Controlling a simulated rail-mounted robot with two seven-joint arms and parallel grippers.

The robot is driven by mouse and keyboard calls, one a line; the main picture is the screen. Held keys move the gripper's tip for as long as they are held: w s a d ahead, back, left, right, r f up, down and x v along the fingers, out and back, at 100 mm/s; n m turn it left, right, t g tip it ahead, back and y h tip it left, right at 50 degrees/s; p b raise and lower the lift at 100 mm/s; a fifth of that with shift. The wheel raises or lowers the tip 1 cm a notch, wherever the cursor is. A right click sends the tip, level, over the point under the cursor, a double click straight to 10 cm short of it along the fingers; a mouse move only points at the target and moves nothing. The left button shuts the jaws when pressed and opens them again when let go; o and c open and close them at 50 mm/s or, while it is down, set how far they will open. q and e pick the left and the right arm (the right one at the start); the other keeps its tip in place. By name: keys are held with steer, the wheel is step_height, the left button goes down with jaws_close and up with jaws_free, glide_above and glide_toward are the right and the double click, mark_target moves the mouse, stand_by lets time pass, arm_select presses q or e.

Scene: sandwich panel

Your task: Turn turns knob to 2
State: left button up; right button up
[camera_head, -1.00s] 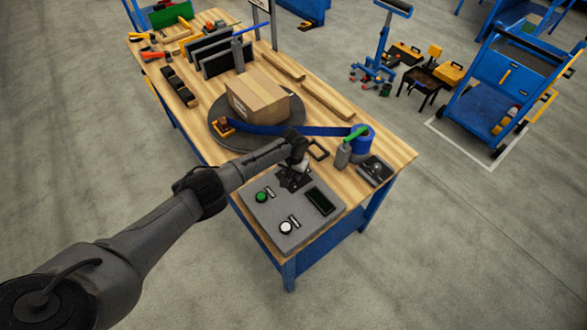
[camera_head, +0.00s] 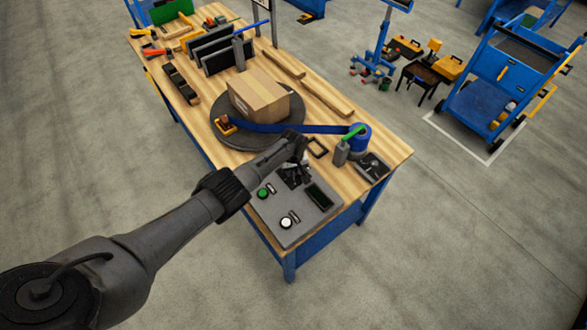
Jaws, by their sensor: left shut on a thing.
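A grey control panel (camera_head: 293,234) lies at the near end of the wooden table. It carries a green button (camera_head: 262,193), a white button (camera_head: 286,222) and a dark display (camera_head: 319,196). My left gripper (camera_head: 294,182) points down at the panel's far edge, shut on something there. The turns knob is hidden under the gripper and too small to make out. My right gripper is not in view.
A cardboard box (camera_head: 258,95) stands on a dark round turntable (camera_head: 230,134) behind the panel.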

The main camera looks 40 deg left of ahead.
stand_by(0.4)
arm_select(q)
steer(key=o, duration=0.9)
steer(key=shift+o, duration=0.2)
steer(key=shift+r, duration=0.1)
steer(key=shift+r+p, duration=0.35)
steer(key=shift+p, duration=0.05)
step_height(320, 180, up, 6)
steer(key=p, duration=0.2)
steer(key=shift+p, duration=0.4)
step_height(320, 180, up, 7)
steer(key=p, duration=0.1)
